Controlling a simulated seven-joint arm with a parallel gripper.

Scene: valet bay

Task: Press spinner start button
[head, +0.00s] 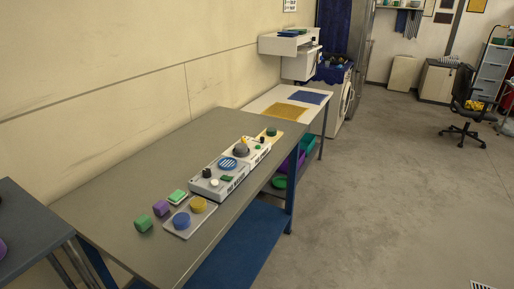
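A row of white and grey control boxes (238,183) stands on the grey workbench near its right edge. The nearest box carries a blue-and-white striped disc (228,163), a black knob (207,173), a white round button (214,183) and a small dark green panel (228,178). The disc may be the spinner; I cannot read the labels on the box fronts. The box behind it has a dark grey dome (241,150) with a yellow-orange piece above it. Which control is the spinner start button I cannot tell. My gripper is not in view.
On the workbench (130,180), a grey plate (183,233) holds a blue and a yellow round piece. Green and purple blocks (160,208) lie to its left. A tan board (262,134) with a green knob sits behind the boxes. The bench's left side is clear.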

